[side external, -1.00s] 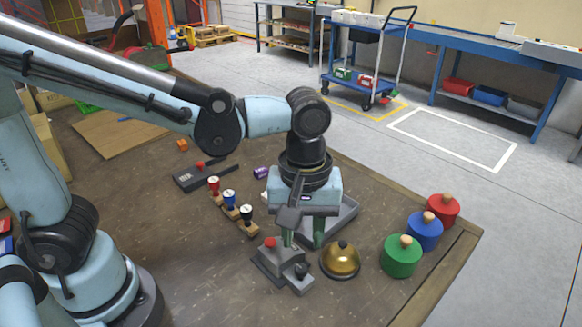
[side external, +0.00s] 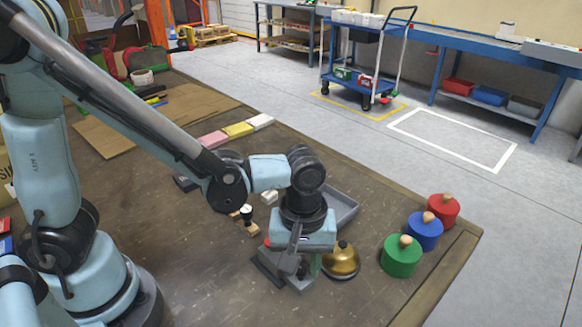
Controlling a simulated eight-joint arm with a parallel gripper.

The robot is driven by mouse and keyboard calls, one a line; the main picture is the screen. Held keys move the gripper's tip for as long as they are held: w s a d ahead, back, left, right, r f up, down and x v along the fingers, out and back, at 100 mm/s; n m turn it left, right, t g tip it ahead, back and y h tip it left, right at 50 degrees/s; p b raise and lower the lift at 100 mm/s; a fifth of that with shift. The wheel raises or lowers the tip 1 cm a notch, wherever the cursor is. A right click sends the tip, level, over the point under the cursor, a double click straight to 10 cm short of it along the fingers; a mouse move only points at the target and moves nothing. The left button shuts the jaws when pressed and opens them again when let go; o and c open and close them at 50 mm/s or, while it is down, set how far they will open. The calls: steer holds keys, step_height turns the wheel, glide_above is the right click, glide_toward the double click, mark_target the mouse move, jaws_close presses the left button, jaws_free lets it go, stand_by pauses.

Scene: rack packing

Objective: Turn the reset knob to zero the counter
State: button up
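The counter (side external: 268,267), a small dark grey device with a red button (side external: 267,242), sits on the table just left of the gold bell. My gripper (side external: 301,270) points down over the counter's right side, with its fingers low beside the body. The dark reset knob, at the counter's right end, is hidden behind my gripper. I cannot tell whether the fingers touch the knob or how far apart they are.
A gold bell (side external: 342,262) stands close on the right. Green (side external: 401,262), blue (side external: 424,236) and red (side external: 443,212) lidded pots stand farther right. A grey tray (side external: 345,209) lies behind my gripper. A black stamp (side external: 246,215) is behind left. The table's front is clear.

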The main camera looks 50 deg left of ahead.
jaws_close()
steer(key=shift+m, duration=0.4)
steer(key=m, duration=0.3)
steer(key=shift+m, duration=0.4)
steer(key=m, duration=1.3)
steer(key=shift+m, duration=0.3)
jaws_free()
